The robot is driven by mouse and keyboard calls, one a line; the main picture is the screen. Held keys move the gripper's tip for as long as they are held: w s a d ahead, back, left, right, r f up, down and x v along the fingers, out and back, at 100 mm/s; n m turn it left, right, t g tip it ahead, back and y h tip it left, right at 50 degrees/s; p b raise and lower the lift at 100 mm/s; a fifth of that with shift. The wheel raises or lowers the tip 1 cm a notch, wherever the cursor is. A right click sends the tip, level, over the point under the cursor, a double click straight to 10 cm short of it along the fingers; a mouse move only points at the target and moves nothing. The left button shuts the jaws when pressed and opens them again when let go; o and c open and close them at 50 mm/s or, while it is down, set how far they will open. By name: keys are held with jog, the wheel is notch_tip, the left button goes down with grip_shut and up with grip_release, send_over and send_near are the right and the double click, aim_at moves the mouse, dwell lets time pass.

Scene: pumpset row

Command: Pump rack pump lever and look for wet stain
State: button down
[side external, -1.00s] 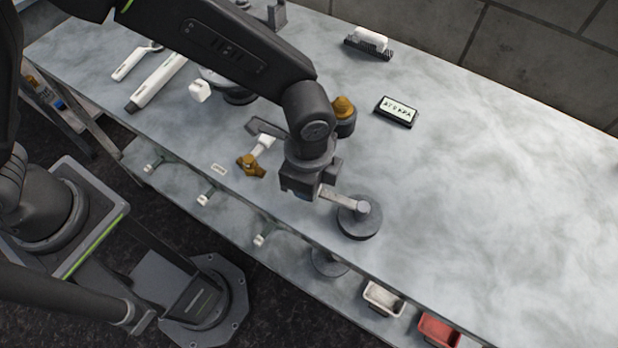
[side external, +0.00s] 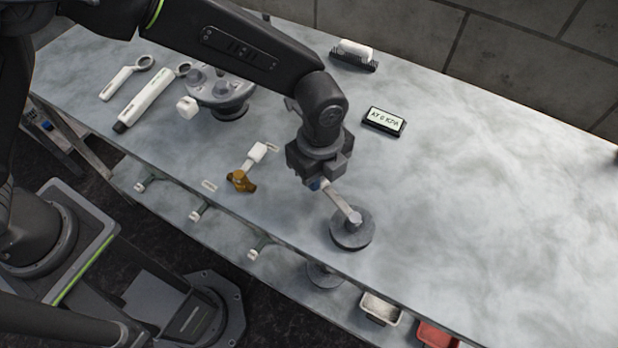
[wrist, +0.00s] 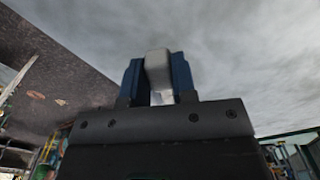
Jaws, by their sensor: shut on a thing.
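The pump (side external: 352,236) is a round dark grey base on the bench near its front edge. Its pale grey lever (side external: 341,204) slants up and left from the base's top to my gripper (side external: 320,185). My gripper is shut on the lever's free end. In the wrist view my gripper (wrist: 158,82) has blue fingers on both sides of a pale block, the lever's end (wrist: 158,64). I see no clear wet stain on the bench around the pump; the area behind my gripper is hidden.
A dark-framed display (side external: 384,121) reading like "AT 0 KPA" lies behind the pump. A brown-knobbed valve with a white handle (side external: 241,180), a grey round fixture (side external: 222,92), white tools (side external: 148,97) and a brush (side external: 354,54) lie around. Bins (side external: 381,308) are below. The bench's right side is clear.

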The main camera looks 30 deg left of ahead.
jog(key=shift+w+d+m, duration=0.45)
jog(key=shift+w+m, duration=0.2)
jog(key=shift+m, duration=0.25)
jog(key=shift+w+d+m, duration=0.4)
jog(key=shift+w+m, duration=0.2)
jog(key=shift+m, duration=0.3)
jog(key=c, duration=0.9)
grip_release()
notch_tip(320, 180, up, 14)
jog(key=shift+f, duration=0.1)
